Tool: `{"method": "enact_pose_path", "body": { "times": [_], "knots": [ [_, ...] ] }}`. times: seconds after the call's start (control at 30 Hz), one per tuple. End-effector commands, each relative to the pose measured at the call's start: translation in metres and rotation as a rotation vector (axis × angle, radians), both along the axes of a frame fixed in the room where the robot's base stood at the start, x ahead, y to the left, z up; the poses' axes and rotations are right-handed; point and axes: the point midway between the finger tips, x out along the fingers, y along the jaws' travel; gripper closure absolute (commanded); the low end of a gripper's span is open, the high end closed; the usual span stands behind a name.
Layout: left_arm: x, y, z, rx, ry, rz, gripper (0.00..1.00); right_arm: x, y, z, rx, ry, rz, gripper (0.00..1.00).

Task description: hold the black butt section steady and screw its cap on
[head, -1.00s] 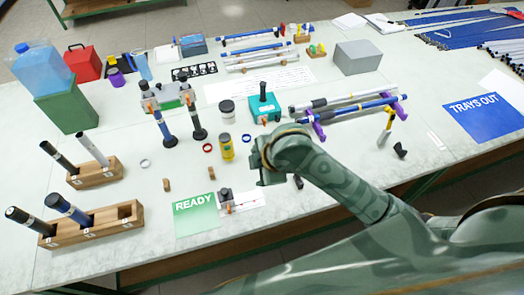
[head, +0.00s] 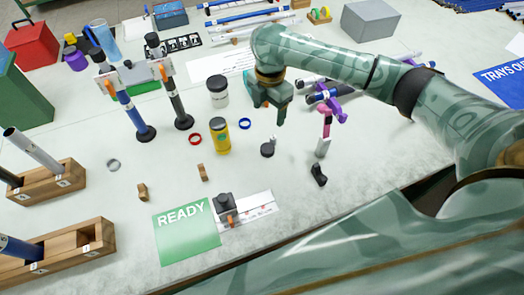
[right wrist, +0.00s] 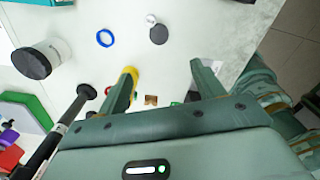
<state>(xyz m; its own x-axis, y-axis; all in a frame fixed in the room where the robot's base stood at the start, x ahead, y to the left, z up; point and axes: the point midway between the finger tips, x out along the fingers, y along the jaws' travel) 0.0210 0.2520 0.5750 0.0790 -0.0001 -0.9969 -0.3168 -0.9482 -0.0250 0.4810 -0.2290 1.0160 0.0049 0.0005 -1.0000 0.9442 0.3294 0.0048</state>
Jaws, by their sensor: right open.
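The black butt section (head: 179,104) stands upright in the right place of a grey clamp stand (head: 135,76), with a blue section (head: 132,112) in the left place. Its foot ends in a wide black disc on the table; it also shows at the left in the right wrist view (right wrist: 62,127). A loose black disc (head: 267,150), which may be the cap, lies on the table with a small silver piece beside it. My right gripper (head: 281,118) is open and empty behind and above this disc. The right wrist view shows its fingers (right wrist: 165,82) apart. My left gripper is out of view.
A black piece (head: 318,175) lies right.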

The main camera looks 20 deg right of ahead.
Motion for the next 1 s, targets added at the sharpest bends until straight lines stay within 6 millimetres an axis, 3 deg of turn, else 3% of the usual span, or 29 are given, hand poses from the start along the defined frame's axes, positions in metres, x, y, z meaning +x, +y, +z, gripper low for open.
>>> {"method": "enact_pose_path", "body": {
  "times": [0.03,0.1,0.57,1.0],
  "knots": [
    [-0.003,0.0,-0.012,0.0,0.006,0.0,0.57,0.001,-0.001,-0.013,-0.001,0.005,0.0,0.32],
    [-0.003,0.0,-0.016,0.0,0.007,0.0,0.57,0.001,-0.001,-0.017,-0.001,0.007,-0.001,0.32],
    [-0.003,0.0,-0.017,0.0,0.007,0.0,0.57,0.001,-0.001,-0.021,-0.001,0.008,-0.001,0.32],
    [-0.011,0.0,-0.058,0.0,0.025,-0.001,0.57,0.0,-0.001,-0.11,0.0,0.012,-0.001,0.32]
  ]
}}
